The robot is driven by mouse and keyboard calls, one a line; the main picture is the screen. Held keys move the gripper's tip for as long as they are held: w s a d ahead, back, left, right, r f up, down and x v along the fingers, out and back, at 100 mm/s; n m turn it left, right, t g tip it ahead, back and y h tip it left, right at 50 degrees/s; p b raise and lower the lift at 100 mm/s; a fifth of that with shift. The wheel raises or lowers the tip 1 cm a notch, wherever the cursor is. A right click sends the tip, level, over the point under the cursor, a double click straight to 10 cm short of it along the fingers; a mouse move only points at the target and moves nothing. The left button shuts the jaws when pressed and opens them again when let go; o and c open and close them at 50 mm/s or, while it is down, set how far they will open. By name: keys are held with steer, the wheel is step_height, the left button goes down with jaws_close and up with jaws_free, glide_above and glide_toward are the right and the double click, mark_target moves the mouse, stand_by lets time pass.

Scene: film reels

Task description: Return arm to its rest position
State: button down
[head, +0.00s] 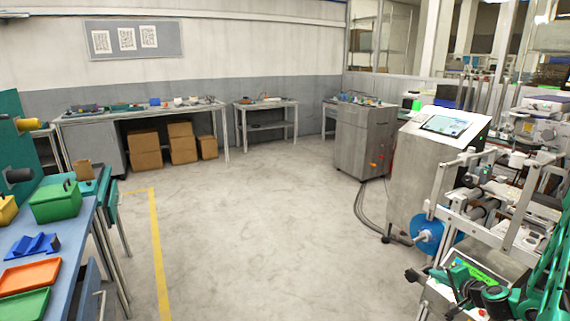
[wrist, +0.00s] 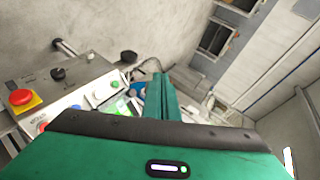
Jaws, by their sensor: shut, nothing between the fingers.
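My gripper (wrist: 157,80) shows in the wrist view as green fingers closed together, with nothing between them. Its broad green and black body fills the bottom of that view. In the head view, parts of my green arm (head: 552,275) show at the bottom right, in front of the machine. The fingertips cannot be made out clearly there. In the wrist view, a control panel with a red stop button (wrist: 20,97) lies to the left of the fingers.
A machine with a tilted screen (head: 445,125) and a blue reel (head: 428,235) stands close on the right. A blue table (head: 70,245) with a green box (head: 55,203) and trays stands left. The middle floor is clear; benches line the back wall.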

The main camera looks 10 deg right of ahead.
steer(key=s+a+r+n+g+y, duration=0.2)
steer(key=s+a+r+n+g, duration=0.4)
steer(key=s+a+r+n, duration=0.45)
steer(key=s+a+r+g, duration=0.2)
steer(key=s+r, duration=0.3)
steer(key=s, duration=0.4)
steer(key=s+a+r+m+g+h, duration=0.1)
steer(key=s+a+r, duration=0.3)
steer(key=s, duration=0.6)
steer(key=s+a+r+m+g+h, duration=0.1)
steer(key=s+a+r+g, duration=0.2)
steer(key=s+r, duration=0.4)
steer(key=shift+s, duration=1.25)
steer(key=shift+w+f+g, duration=0.25)
steer(key=shift+w+g, duration=0.05)
steer(key=shift+w, duration=0.35)
